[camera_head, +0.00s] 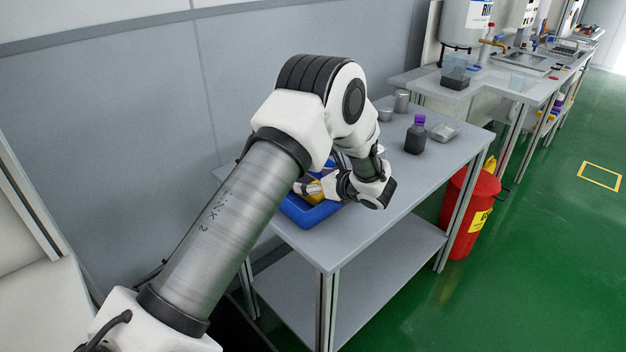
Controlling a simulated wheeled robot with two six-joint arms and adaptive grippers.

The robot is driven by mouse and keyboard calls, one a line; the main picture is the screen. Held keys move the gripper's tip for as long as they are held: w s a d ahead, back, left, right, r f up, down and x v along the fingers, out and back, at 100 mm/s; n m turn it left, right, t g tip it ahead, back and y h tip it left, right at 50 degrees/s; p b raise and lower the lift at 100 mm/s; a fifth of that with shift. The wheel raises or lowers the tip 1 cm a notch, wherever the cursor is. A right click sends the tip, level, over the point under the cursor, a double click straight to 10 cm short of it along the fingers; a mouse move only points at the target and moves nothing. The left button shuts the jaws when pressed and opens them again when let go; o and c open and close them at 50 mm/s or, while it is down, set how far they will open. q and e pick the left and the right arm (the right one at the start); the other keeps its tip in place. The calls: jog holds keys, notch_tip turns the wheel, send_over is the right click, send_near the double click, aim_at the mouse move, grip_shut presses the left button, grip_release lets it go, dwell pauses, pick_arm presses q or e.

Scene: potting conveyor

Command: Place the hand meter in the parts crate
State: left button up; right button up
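The blue parts crate (296,213) stands on the near left end of the grey table, partly hidden behind my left arm. My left gripper (309,188) is over the crate, pointing left. A yellow item (314,198), possibly the hand meter, shows at its fingertips, inside or just above the crate. The fingers are small and partly covered, so I cannot tell whether they grip it. My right gripper is not in view.
A dark bottle with a purple cap (416,135), metal cups (401,101) and a small clear dish (445,131) stand farther along the table (395,200). A red bin (468,212) stands beside it. The near right tabletop is clear.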

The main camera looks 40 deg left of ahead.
pick_arm(q)
jog(key=shift+r, duration=0.4)
jog(key=w+v, duration=0.1)
jog(key=v, duration=1.1)
jog(key=shift+s+r, duration=0.25)
jog(key=shift+s, duration=0.2)
